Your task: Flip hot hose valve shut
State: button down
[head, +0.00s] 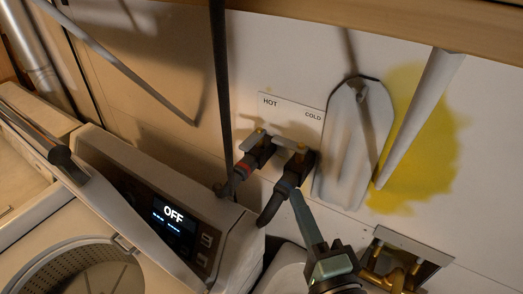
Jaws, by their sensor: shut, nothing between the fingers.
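The hot hose valve (259,150) is a dark fitting on the wall below the word HOT on a white label plate (290,112). A small lever (253,138) shows at its top, but its exact angle is too small to tell. A red-marked dark hose end (238,174) hangs below it. The cold valve (297,167) sits just to its right, with a pale lever (289,145). My gripper (297,198) is shut and empty, its slim grey-green fingers pointing up just below the cold valve, right of and below the hot valve. Whether it touches the cold valve or hose is unclear.
A washer (120,215) with an OFF display stands at left. A dark vertical pipe (222,85) runs just left of the hot valve. An ironing-board-shaped pale object (352,145) leans at right, near a wall recess with brass pipes (395,272). A wooden beam crosses above.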

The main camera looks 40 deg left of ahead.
jog(key=p, duration=0.4)
send_near(257, 140)
jog(key=w, duration=0.4)
jog(key=shift+a+r, duration=0.1)
jog(key=shift+r, duration=0.1)
jog(key=shift+s+a+f+p, duration=0.15)
jog(key=shift+a+p, duration=0.3)
jog(key=shift+a, duration=0.55)
jog(key=shift+w+a+f+p, duration=0.1)
jog(key=shift+a+p, duration=0.3)
jog(key=shift+a, duration=0.6)
jog(key=shift+a+t, duration=0.15)
jog(key=shift+t, duration=0.15)
